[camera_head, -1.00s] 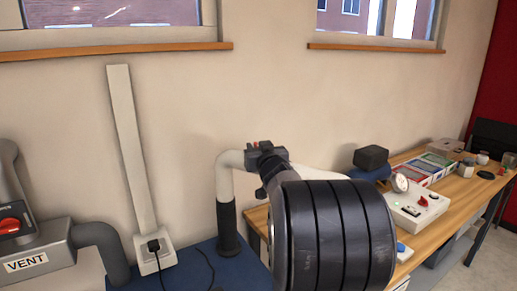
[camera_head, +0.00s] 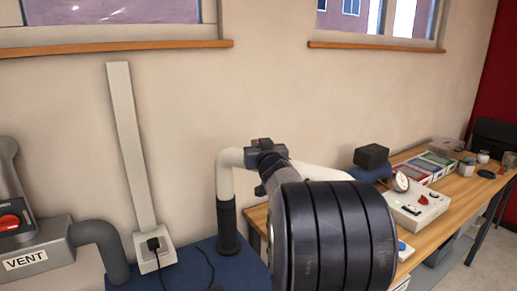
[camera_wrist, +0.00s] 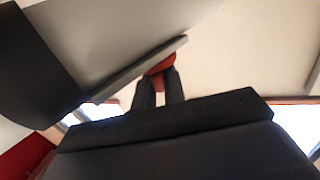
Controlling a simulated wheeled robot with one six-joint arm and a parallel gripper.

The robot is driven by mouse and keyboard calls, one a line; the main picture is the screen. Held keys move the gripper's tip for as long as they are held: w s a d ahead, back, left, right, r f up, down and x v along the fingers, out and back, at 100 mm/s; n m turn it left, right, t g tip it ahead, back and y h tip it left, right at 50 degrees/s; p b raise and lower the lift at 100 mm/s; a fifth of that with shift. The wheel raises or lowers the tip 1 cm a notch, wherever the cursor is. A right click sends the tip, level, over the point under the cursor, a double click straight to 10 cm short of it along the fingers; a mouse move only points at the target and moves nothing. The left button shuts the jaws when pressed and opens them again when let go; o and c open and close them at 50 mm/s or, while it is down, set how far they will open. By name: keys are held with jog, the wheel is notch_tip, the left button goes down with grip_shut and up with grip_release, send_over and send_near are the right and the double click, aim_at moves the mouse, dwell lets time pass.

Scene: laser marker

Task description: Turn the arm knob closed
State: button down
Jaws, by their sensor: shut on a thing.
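The arm knob is red (camera_wrist: 160,68) and shows in the wrist view beyond the tips of my two dark fingers. My gripper (camera_wrist: 160,86) is shut on it, and the fingers hide part of the knob. In the head view my gripper (camera_head: 264,152) is a dark shape at the upper bend of the pale pipe arm (camera_head: 226,178). The knob is mostly hidden there. The pipe arm rises from a black sleeve (camera_head: 228,226) and runs on to the right behind my gripper. In the wrist view a pale tube (camera_wrist: 125,45) passes close beside the knob.
A socket (camera_head: 155,250) with a plug is on the wall. A wooden bench (camera_head: 455,205) at the right holds a control box (camera_head: 428,207) and several small items. A large black ribbed cylinder blocks the lower middle.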

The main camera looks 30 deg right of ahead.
jog(key=shift+w+d+f+m+h+b, duration=0.15)
jog(key=shift+m+h+b, duration=0.35)
jog(key=shift+b, duration=1.95)
jog(key=m+g+h+b, duration=0.1)
jog(key=h+b, duration=0.1)
jog(key=b, duration=1)
jog(key=shift+w+f, duration=0.1)
jog(key=shift+w, duration=0.1)
jog(key=a+m+g+h+b, duration=0.1)
jog(key=b, duration=0.5)
jog(key=shift+s+m+g+h, duration=0.1)
jog(key=shift+m+g+h, duration=0.2)
jog(key=shift+m+g+h+b, duration=0.8)
jog(key=shift+h+b, duration=0.2)
jog(key=shift+b, duration=0.05)
jog(key=shift+g, duration=0.3)
jog(key=shift+w+a+r+m+g+h, duration=0.1)
jog(key=shift+w+m+g+h, duration=0.05)
jog(key=shift+m+g+h, duration=0.5)
jog(key=shift+w+r+m+g+h, duration=0.1)
jog(key=shift+m+g+h, duration=0.45)
jog(key=shift+g, duration=0.2)
jog(key=shift+m+g+h+p, duration=0.3)
jog(key=shift+m+g+h, duration=0.15)
jog(key=shift+g, duration=0.25)
jog(key=shift+m, duration=0.25)
